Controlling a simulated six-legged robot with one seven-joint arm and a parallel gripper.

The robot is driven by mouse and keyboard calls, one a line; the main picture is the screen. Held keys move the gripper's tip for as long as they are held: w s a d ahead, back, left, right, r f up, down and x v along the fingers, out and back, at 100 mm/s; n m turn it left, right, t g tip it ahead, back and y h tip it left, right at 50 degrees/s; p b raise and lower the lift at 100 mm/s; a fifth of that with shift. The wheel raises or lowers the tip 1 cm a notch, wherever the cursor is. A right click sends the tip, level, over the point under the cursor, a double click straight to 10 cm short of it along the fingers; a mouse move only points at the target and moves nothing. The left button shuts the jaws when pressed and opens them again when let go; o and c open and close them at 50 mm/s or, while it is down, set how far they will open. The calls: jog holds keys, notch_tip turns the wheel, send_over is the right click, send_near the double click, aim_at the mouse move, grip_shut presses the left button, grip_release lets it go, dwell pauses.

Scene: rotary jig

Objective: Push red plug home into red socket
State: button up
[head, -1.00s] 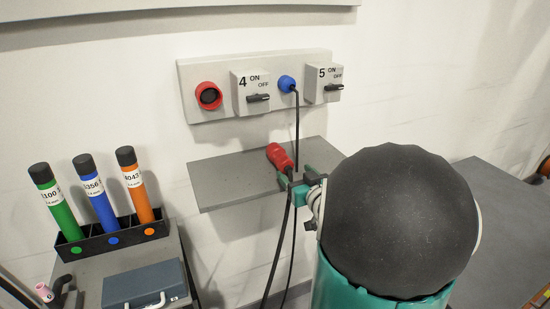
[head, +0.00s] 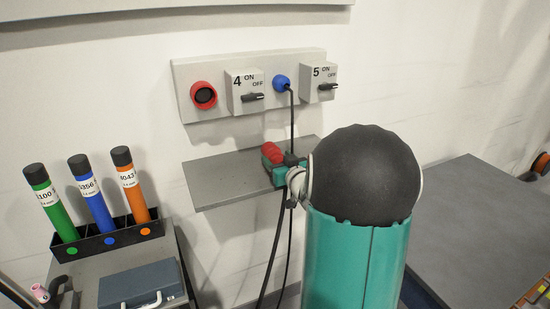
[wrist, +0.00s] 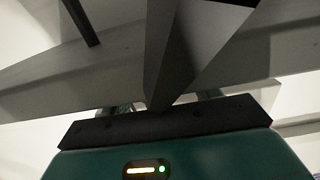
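The red plug (head: 272,151) is at the shelf's right part in the head view. Its upper part shows; its lower part is hidden behind my green gripper (head: 275,166). My gripper is right up against the plug on the near side. Whether its fingers are closed on the plug cannot be told. The red socket (head: 204,95) is at the left end of the wall panel, up and left of the plug, with its dark round face empty. Neither the plug nor the fingertips show clearly in the wrist view, which has grey, angular surfaces.
The grey shelf (head: 220,183) juts from the wall below the panel (head: 190,68). A blue plug (head: 281,83) sits in the panel; its black cable (head: 291,118) hangs past my gripper. Switch boxes 4 (head: 243,84) and 5 (head: 318,73) flank it. A tube rack (head: 105,240) stands left.

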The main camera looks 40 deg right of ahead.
jog(key=c, duration=1)
jog(key=shift+o, duration=0.2)
jog(key=shift+r, duration=0.1)
